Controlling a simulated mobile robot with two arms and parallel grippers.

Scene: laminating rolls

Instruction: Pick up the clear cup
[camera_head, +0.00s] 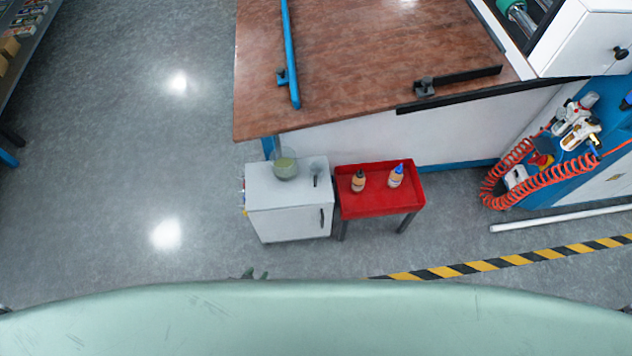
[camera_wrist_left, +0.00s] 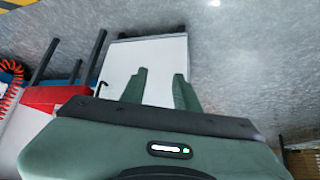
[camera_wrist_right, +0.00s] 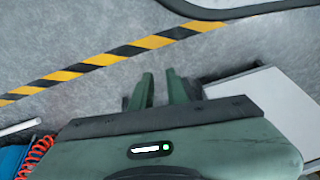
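The clear cup (camera_head: 285,165) stands upright on top of the white cabinet (camera_head: 290,222), near its back edge, with something yellowish-green showing in its lower part. My left gripper (camera_head: 255,273) just shows at the bottom of the head view, in front of the cabinet and apart from the cup. In the left wrist view its two green fingers (camera_wrist_left: 160,75) are spread and empty, with the cabinet beyond them. My right gripper (camera_wrist_right: 160,75) has its fingers apart and empty over the floor; it is out of the head view. Neither wrist view shows the cup.
A small dark item (camera_head: 315,176) lies beside the cup. A red tray table (camera_head: 375,206) with two bottles (camera_head: 396,176) stands right of the cabinet. A large brown-topped table (camera_head: 370,60) is behind. Floor on the left is clear. Striped tape (camera_head: 515,258) marks the floor at right.

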